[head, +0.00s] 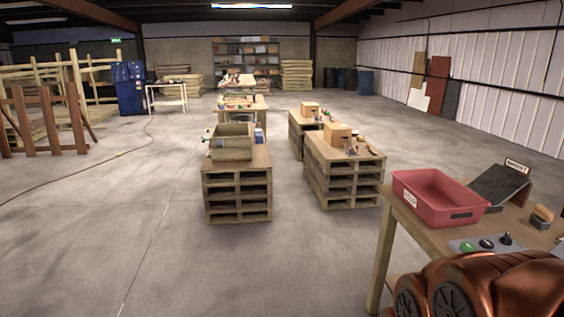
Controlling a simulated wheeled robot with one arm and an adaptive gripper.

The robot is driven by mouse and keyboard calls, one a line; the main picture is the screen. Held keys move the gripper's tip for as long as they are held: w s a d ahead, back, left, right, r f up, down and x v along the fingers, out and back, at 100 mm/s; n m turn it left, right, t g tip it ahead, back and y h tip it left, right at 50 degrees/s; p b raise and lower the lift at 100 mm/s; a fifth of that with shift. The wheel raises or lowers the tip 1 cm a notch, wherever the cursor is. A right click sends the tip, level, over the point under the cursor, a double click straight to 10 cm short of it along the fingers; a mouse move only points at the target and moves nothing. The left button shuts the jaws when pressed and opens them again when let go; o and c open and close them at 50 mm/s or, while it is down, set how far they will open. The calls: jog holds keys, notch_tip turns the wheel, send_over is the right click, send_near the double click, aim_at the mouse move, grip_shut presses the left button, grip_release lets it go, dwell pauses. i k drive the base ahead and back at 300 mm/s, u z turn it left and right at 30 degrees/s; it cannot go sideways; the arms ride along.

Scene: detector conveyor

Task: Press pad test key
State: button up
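A small grey control panel (462,247) lies on the wooden table at the lower right. It carries a green button (467,246), a dark round knob or button (486,243) and a black upright lever or switch (505,240). I cannot read any lettering on it, so I cannot tell which control is the pad test key. The panel's right end and front are partly hidden at the bottom of the view.
On the wooden table (403,228) stand a red tray (430,190), a dark sloped board (497,186) with a small label, and a brown block (542,216). Pallet stacks (238,192) with boxes stand beyond. The floor at left is open, crossed by a cable.

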aim_at(466, 247)
jog(key=z, duration=1.35)
